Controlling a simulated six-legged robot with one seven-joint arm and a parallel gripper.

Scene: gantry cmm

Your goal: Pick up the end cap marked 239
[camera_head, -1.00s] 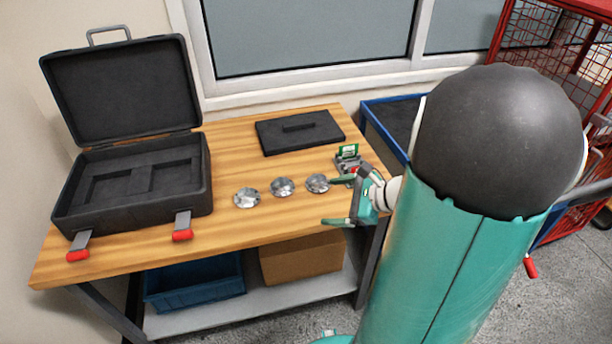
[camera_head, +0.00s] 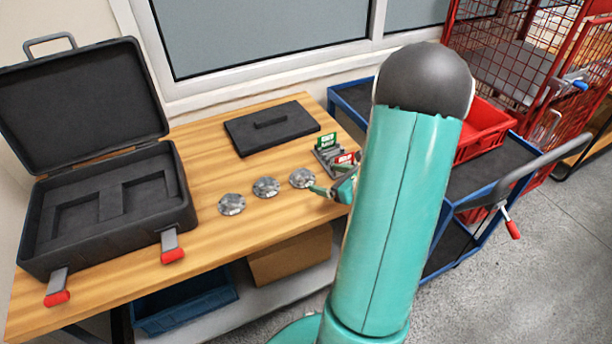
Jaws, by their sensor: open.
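Three round silvery metal caps lie in a row on the wooden table: a left cap (camera_head: 231,204), a middle cap (camera_head: 266,187) and a right cap (camera_head: 302,178). Their markings are too small to read, so I cannot tell which is 239. My gripper (camera_head: 326,190) is open and empty at the table's right front edge, just right of the right cap. One green fingertip shows close to that cap; whether it touches I cannot tell. My arm hides much of the gripper.
An open black case (camera_head: 107,210) stands on the table (camera_head: 215,236) at left, its latches toward the front. A black foam slab (camera_head: 272,128) lies behind the caps. A small holder with green and red tags (camera_head: 331,156) stands right. A blue cart (camera_head: 489,170) carries a red bin (camera_head: 484,128).

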